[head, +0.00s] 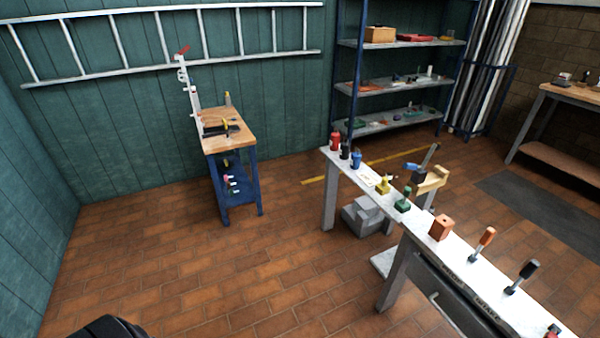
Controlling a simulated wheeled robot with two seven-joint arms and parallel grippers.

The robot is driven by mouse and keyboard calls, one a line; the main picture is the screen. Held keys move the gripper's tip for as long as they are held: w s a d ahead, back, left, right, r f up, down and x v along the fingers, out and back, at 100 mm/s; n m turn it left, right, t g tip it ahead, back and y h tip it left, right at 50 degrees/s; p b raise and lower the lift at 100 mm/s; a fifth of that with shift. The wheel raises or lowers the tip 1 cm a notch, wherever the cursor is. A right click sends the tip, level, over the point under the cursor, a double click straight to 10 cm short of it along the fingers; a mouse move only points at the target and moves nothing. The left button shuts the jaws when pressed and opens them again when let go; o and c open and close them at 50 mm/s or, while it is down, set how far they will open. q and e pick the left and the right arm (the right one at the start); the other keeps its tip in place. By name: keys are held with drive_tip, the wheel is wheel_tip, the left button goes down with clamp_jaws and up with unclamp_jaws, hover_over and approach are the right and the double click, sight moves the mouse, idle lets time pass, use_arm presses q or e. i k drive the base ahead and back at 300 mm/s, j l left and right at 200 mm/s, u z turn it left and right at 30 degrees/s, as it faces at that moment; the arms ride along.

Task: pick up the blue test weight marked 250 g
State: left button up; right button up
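A small blue weight (356,159) stands upright near the far end of the long white-topped bench. Its marking is too small to read. Close to it, farther along, stand a black weight-like piece (345,152) and a red one (336,141). On its near side are a yellow piece (383,186) and a green piece (403,201). Neither of my grippers shows in the head view. A dark rounded shape sits at the bottom left edge, too little of it visible to identify.
The long bench (424,222) runs from centre to lower right, with an orange block and two handled tools. Grey blocks (366,215) lie under it. A small workbench (228,143) stands left, shelves (385,88) behind. Brick floor (190,270) at left front is clear.

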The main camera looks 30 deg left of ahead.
sight(355, 160)
drive_tip(key=u, duration=0.45)
drive_tip(key=i+j, duration=0.35)
drive_tip(key=i, duration=0.15)
drive_tip(key=i+j, duration=0.3)
drive_tip(key=i, duration=0.25)
drive_tip(key=i+j, duration=0.35)
drive_tip(key=i, duration=0.15)
drive_tip(key=l+z, duration=0.05)
